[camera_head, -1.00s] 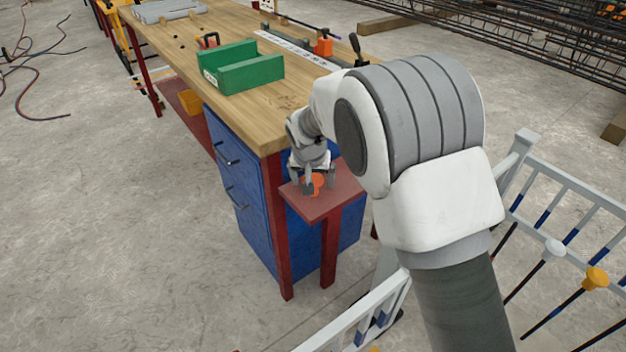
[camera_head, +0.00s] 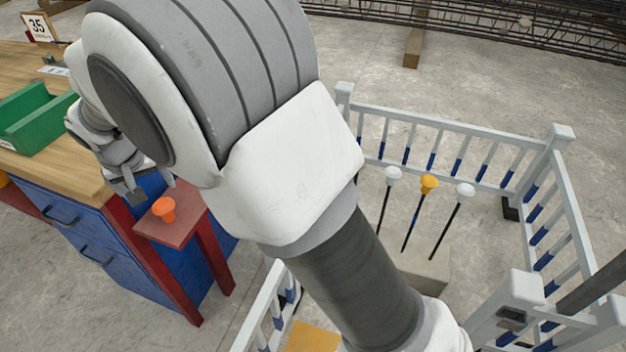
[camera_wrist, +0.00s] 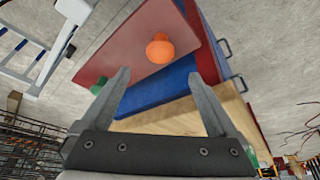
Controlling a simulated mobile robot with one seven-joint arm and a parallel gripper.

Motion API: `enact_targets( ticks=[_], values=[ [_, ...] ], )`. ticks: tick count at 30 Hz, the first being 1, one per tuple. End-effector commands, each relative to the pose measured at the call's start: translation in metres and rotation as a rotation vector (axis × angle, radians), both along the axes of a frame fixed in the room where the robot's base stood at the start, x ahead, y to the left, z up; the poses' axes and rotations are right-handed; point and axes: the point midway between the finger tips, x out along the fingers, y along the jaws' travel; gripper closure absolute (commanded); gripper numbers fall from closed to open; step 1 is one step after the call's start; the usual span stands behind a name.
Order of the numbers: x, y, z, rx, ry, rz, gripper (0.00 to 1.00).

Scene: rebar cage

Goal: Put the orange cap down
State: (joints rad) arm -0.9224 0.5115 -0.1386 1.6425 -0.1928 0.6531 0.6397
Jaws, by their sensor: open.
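The orange cap (camera_head: 164,209) stands on the small red side shelf (camera_head: 188,226) at the end of the workbench. It also shows in the wrist view (camera_wrist: 160,50), resting on the red surface beyond my fingertips. My gripper (camera_head: 132,194) is open and empty, apart from the cap, to its upper left in the head view. In the wrist view my gripper (camera_wrist: 158,76) has its two fingers spread wide with nothing between them.
The wooden workbench (camera_head: 75,172) with blue drawers (camera_head: 110,240) and a green tray (camera_head: 35,122) is at left. A white and blue railing (camera_head: 450,125) surrounds rods capped white (camera_head: 394,173) and yellow (camera_head: 429,183). Open concrete floor lies beyond the railing.

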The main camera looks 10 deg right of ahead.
Motion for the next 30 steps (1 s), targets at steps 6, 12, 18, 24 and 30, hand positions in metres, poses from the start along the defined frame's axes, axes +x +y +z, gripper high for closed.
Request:
enact_targets(
  ticks=[6, 12, 18, 24, 30],
  values=[
    [0.007, -0.041, 0.028, 0.013, 0.002, -0.037, 0.06],
    [0.005, -0.122, 0.074, 0.032, 0.003, -0.093, 0.06],
    [-0.015, -0.2, 0.11, 0.046, -0.004, -0.143, 0.06],
    [-0.05, -0.268, 0.134, 0.054, -0.02, -0.185, 0.06],
    [-0.095, -0.324, 0.145, 0.052, -0.044, -0.227, 0.06]
  ],
)
